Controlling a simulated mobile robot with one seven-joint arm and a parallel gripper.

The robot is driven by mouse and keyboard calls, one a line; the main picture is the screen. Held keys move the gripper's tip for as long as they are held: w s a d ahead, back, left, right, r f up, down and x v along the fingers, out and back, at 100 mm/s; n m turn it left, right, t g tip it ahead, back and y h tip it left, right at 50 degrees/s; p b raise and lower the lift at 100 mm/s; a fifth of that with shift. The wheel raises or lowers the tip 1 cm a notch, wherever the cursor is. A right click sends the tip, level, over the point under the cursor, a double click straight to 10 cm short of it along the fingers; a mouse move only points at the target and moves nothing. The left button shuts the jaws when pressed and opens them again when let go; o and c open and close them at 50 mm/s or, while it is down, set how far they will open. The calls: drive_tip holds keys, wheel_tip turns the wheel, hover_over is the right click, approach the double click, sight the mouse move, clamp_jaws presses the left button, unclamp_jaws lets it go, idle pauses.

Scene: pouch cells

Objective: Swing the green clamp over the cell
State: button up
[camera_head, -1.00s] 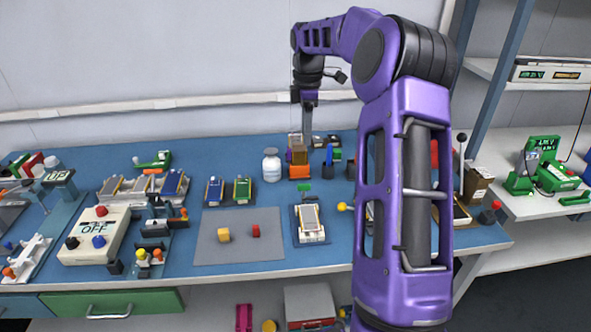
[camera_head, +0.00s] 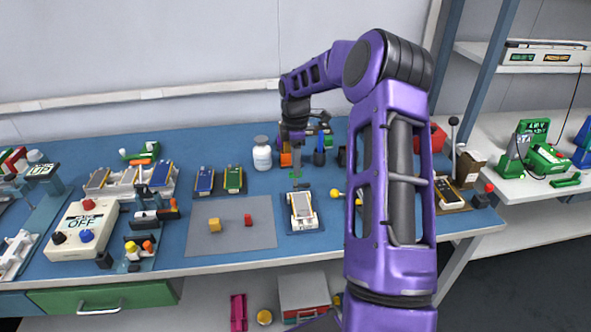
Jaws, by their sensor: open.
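The cell (camera_head: 302,206) is a pale grey flat pouch lying in a small white fixture (camera_head: 305,226) on the blue bench, right of the grey mat. The green clamp (camera_head: 294,177) is a small green piece just behind the fixture, partly hidden by my gripper. It stands behind the cell, not over it. My gripper (camera_head: 297,180) points down at the clamp, open, with its fingertips at or very near the green piece. The fingers are small and dark here, so I cannot tell whether they touch it.
A white bottle (camera_head: 262,156) stands behind-left of my gripper. A yellow-knobbed lever (camera_head: 336,193) is close on the right. Bare bench lies in front of the fixture.

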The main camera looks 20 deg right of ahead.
drive_tip(key=shift+f, duration=1.1)
clamp_jaws()
